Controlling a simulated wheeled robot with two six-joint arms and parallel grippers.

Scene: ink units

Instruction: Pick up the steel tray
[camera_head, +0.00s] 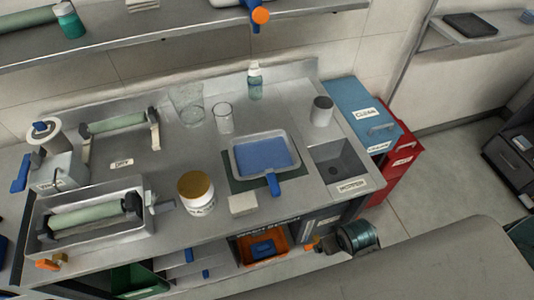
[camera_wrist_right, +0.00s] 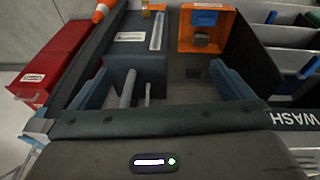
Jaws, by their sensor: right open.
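In the head view, a shallow steel tray (camera_head: 236,162) with a blue inside lies on a dark green mat (camera_head: 233,184), towards the right of the steel bench. A blue tool handle (camera_head: 273,184) juts out at the tray's front edge; whether it joins the tray I cannot tell. The tray does not show in the right wrist view. My right gripper (camera_wrist_right: 162,72) shows there with its two fingers spread wide and nothing between them. It faces a dark unit front. Neither gripper shows in the head view.
An orange bin (camera_wrist_right: 207,30) shows below.

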